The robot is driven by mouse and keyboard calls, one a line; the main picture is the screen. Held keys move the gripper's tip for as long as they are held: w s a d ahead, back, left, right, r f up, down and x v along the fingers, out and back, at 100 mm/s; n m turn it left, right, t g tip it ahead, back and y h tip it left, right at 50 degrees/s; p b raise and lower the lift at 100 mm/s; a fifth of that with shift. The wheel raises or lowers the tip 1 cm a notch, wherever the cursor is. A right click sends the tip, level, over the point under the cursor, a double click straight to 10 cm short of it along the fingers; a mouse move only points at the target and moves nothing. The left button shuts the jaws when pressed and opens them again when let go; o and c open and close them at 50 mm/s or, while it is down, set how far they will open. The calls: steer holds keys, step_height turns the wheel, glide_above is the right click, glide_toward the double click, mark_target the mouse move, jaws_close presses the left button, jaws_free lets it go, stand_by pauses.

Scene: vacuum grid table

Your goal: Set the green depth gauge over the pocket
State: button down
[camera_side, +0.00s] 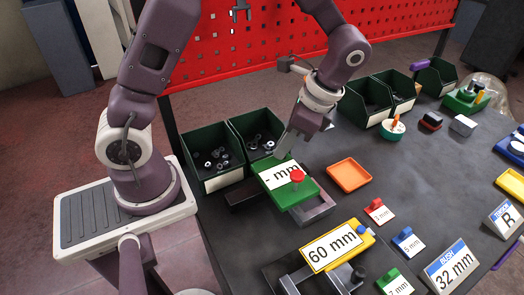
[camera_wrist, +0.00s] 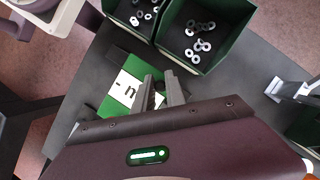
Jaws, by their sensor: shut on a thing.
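The green depth gauge (camera_side: 300,193) is a flat green block with a white label ending in "mm" and a red knob on top. In the side view it lies over a grey metal frame (camera_side: 319,214), which shows past its front right end. The gauge hides any pocket below it, and I cannot tell whether it rests on the frame. My gripper (camera_side: 281,150) is shut at the gauge's back edge, pointing down. In the wrist view, the gripper fingers (camera_wrist: 160,92) stand beside the green gauge (camera_wrist: 115,77), partly hiding its label.
Green bins (camera_side: 225,181) of washers and nuts stand behind the gauge. An orange tray (camera_side: 349,175) is to its right. A yellow "60 mm" gauge (camera_side: 335,250) sits in front, with small labelled blocks (camera_side: 380,210) nearby. The dark table is clear behind the orange tray.

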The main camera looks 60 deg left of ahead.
steer(key=w, duration=0.5)
steer(key=c, duration=1.4)
jaws_free()
steer(key=shift+o, duration=0.2)
step_height(320, 180, up, 12)
steer(key=s+d+n+t, duration=0.1)
steer(key=s+n+t, duration=0.1)
steer(key=s+r+n+t+h, duration=0.2)
steer(key=s+n+t, duration=0.4)
steer(key=s, duration=1)
steer(key=shift+s+a+r+n+t+h, duration=0.3)
steer(key=shift+s+r+n+t+h, duration=0.1)
steer(key=shift+n+h, duration=0.15)
